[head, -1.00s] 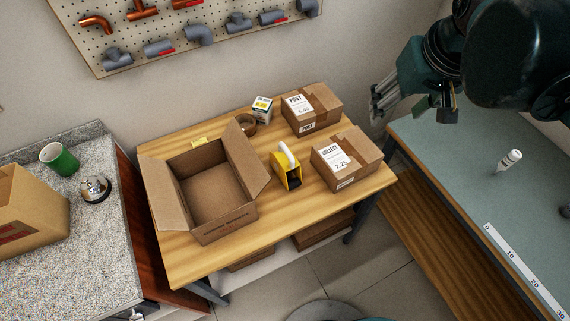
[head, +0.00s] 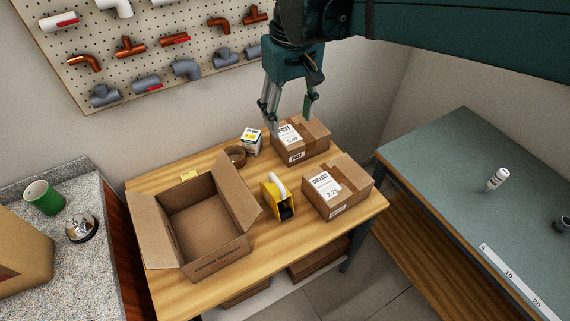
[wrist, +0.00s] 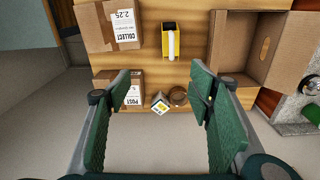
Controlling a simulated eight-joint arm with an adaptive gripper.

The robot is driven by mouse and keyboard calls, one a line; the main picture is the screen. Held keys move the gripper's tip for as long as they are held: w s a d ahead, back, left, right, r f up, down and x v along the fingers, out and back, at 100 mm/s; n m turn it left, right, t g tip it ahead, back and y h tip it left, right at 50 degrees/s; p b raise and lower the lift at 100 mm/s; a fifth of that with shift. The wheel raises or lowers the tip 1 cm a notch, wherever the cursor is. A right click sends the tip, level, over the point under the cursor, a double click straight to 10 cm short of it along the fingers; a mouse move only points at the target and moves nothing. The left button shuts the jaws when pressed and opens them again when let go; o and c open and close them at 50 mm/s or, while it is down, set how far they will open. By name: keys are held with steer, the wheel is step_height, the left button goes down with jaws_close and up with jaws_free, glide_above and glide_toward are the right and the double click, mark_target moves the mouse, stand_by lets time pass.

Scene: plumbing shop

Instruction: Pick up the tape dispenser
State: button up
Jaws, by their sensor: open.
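The tape dispenser (head: 278,203) is yellow with a white handle and stands upright on the wooden table, between the open carton and a closed parcel. It also shows in the wrist view (wrist: 169,42), at the top middle. My gripper (head: 287,118) is open and empty, pointing down, high above the back of the table. The dispenser lies nearer the front than my gripper. In the wrist view my gripper's fingers (wrist: 163,88) are spread wide, with the dispenser beyond their tips.
An open carton (head: 240,247) stands left of the dispenser. Two closed parcels, COLLECT (head: 354,187) and POST (head: 318,130), stand right and behind. A brown tape roll (head: 236,157) and a small white box (head: 252,141) sit at the back. A pegboard (head: 60,55) hangs behind.

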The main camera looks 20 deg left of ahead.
glide_above(275, 186)
steer(key=f, duration=0.1)
steer(key=shift+n, duration=0.4)
step_height(275, 186, down, 27)
steer(key=shift+a+r, duration=0.1)
steer(key=shift+r, duration=0.1)
steer(key=shift+f, duration=0.55)
steer(key=shift+f, duration=0.1)
steer(key=shift+f, duration=1.2)
steer(key=shift+d+f+b, duration=0.2)
steer(key=shift+f+b, duration=0.55)
steer(key=shift+f, duration=1.85)
steer(key=shift+c, duration=0.6)
steer(key=c, duration=1.1)
